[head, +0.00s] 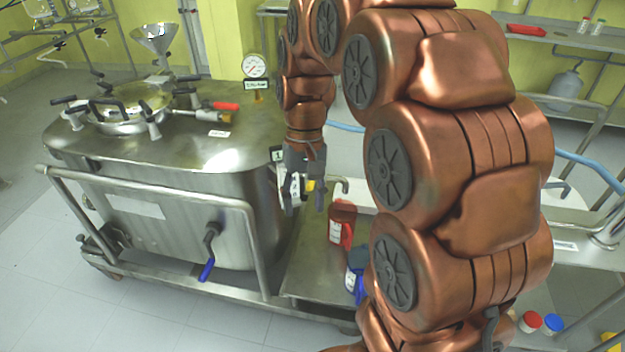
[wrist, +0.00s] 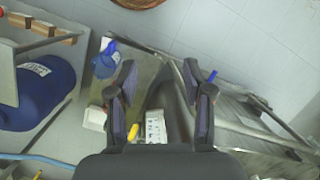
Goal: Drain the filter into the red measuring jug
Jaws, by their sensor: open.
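The filter is likely the large steel vessel (head: 165,155) on a wheeled frame at left in the head view, its lid clamped. My gripper (head: 304,200) hangs at its right side, fingers down, open and empty. A yellow handle (head: 310,185) and a white label (head: 295,187) show at the fingers. In the wrist view the yellow handle (wrist: 131,136) and the label (wrist: 155,127) lie between or just behind the open fingers (wrist: 163,92). The red measuring jug (head: 342,222) stands on a steel shelf, right of and below the gripper. I cannot make it out surely in the wrist view.
A blue jug (head: 356,270) stands nearer on the same shelf (head: 312,275); it also shows in the wrist view (wrist: 105,62). A blue-handled lever (head: 208,255) sticks out from the vessel's front. A frame rail (head: 150,192) runs along the front. Floor at front left is clear.

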